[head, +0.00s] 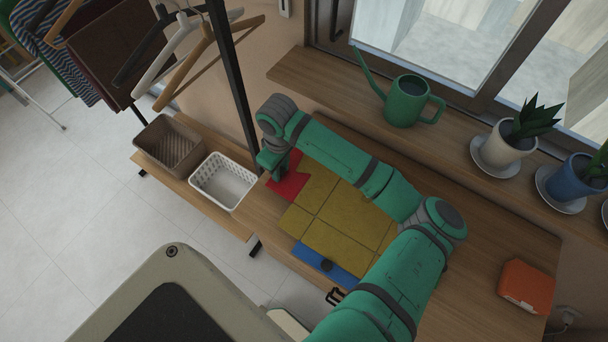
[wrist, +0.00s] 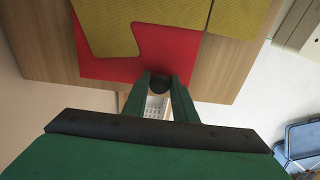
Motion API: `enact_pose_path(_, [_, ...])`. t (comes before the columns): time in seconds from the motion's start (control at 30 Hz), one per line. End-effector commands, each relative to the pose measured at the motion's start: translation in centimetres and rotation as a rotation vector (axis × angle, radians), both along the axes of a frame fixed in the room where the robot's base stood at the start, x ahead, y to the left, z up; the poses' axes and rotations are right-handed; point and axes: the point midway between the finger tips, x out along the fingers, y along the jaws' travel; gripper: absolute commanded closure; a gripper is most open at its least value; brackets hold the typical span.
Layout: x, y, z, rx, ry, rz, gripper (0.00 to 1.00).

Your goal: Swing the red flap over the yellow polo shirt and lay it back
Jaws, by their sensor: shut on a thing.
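The red flap (head: 288,186) lies flat at the left end of the wooden table, and the arm partly hides it. In the wrist view the red flap (wrist: 170,52) has a dark round knob (wrist: 160,85) at its edge. My gripper (wrist: 159,82) is shut on this knob; in the head view my gripper (head: 275,168) is over the flap's outer edge. The yellow polo shirt (head: 328,222) lies spread flat to the right of the red flap. In the wrist view parts of the yellow shirt (wrist: 107,28) lie on top of the red surface.
A blue flap (head: 318,258) with a dark knob shows at the shirt's front edge. An orange-red block (head: 525,287) sits at the table's right. A white basket (head: 222,183) and brown basket (head: 172,143) stand left. A green watering can (head: 405,102) stands on the sill behind.

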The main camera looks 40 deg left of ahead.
Motion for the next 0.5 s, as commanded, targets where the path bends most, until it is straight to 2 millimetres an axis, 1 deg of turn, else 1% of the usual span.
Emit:
enact_pose_path(0.03, [0.0, -0.2, 0.6, 0.013, 0.002, 0.0, 0.83])
enact_pose_path(0.13, [0.0, -0.4, 1.4, 0.028, 0.005, 0.001, 0.83])
enact_pose_path(0.5, [0.1, -0.6, 1.9, 0.038, 0.004, 0.002, 0.83])
